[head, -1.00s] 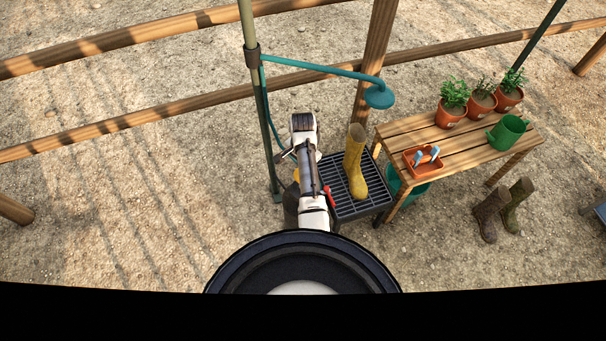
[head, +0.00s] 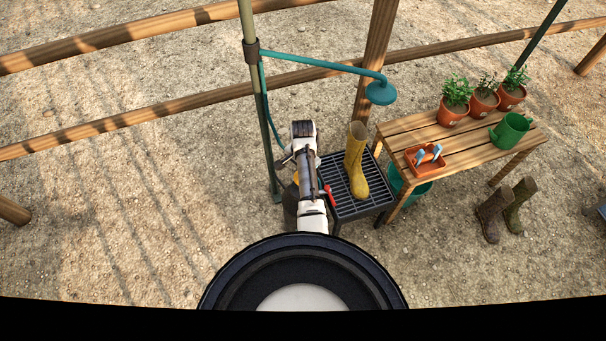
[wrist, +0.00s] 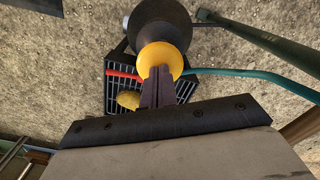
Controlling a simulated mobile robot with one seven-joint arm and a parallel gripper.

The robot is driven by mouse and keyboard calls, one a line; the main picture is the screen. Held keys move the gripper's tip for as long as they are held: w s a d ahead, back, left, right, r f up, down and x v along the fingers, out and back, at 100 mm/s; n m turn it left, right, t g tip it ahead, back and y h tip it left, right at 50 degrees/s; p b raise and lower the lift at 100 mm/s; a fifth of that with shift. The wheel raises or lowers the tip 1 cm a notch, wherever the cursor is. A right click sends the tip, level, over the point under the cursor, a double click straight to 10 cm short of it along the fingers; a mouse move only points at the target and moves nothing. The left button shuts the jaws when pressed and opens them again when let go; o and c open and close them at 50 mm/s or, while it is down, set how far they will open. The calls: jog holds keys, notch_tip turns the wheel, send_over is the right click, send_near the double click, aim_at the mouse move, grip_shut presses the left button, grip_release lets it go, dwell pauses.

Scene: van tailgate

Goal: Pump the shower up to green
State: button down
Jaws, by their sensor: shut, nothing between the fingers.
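The shower's teal head (head: 381,93) hangs from an arm on a tall olive pole (head: 257,110). A dark pump tank (head: 291,208) stands at the pole's foot, mostly behind my arm. Its round yellow top (wrist: 172,54) shows in the wrist view, with the dark tank (wrist: 160,20) beyond it. My gripper (wrist: 160,71) is shut and empty, its fingertips over the yellow top's near edge; I cannot tell whether they touch it. In the head view my gripper is hidden by my arm. A red lever (head: 330,195) sits beside the tank. No gauge can be made out.
A yellow boot (head: 356,165) stands on a black grate (head: 350,205) right of the tank. A wooden bench (head: 460,145) with pots, a green watering can (head: 510,130) and an orange tray (head: 425,160) is farther right. Brown boots (head: 493,213) stand on the ground. The left ground is open.

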jog(key=shift+f+b, duration=0.6)
jog(key=shift+f, duration=0.65)
notch_tip(320, 180, up, 5)
jog(key=p, duration=0.5)
jog(key=shift+r, duration=0.2)
jog(key=shift+f, duration=0.15)
jog(key=shift+f+b, duration=1.45)
jog(key=shift+f, duration=1)
jog(key=shift+r, duration=0.1)
notch_tip(320, 180, up, 5)
jog(key=p, duration=0.5)
jog(key=shift+f, duration=0.2)
